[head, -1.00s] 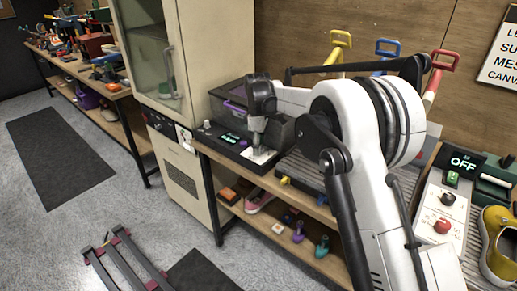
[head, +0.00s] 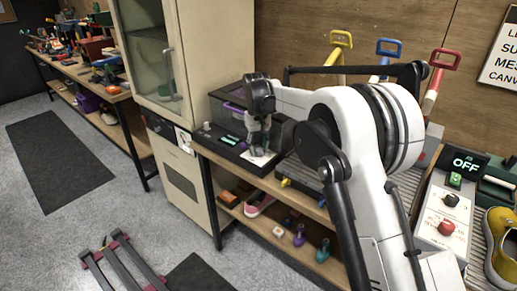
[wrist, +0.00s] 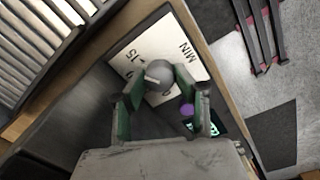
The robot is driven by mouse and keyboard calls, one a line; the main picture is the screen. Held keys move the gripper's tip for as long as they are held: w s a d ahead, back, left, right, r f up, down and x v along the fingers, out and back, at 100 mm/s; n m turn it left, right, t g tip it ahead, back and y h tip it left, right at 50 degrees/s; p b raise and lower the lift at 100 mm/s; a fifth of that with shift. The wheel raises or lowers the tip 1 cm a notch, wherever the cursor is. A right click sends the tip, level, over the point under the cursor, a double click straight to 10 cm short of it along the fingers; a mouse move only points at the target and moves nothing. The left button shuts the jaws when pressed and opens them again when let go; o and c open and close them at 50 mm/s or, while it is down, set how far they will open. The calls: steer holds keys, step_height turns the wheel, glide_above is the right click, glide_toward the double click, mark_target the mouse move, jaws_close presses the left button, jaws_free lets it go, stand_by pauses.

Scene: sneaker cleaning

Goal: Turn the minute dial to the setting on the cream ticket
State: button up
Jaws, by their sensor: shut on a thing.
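The minute dial is a round grey knob (wrist: 166,70) with a short white pointer mark, on a white plate (wrist: 140,50) printed "15" and "MIN". The mark faces up and left in the wrist view, roughly the side of the "15"; the exact setting cannot be read. My gripper (wrist: 161,80) is shut on the knob, one green-padded finger on each side. In the head view my gripper (head: 259,150) points down over the white plate (head: 262,159) and hides the knob. I cannot make out a cream ticket with certainty.
The dark control box (head: 232,147) has a lit green display (head: 229,140) and a purple button (head: 243,146). A tall cream cabinet (head: 185,70) stands to its left. A shelf below holds several small items. A yellow shoe (head: 499,248) is at far right.

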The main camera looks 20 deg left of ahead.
mark_target(258, 148)
steer(key=shift+m, duration=0.9)
steer(key=o, duration=1.1)
step_height(258, 148, up, 12)
steer(key=shift+s+a, duration=0.1)
steer(key=shift+a, duration=0.05)
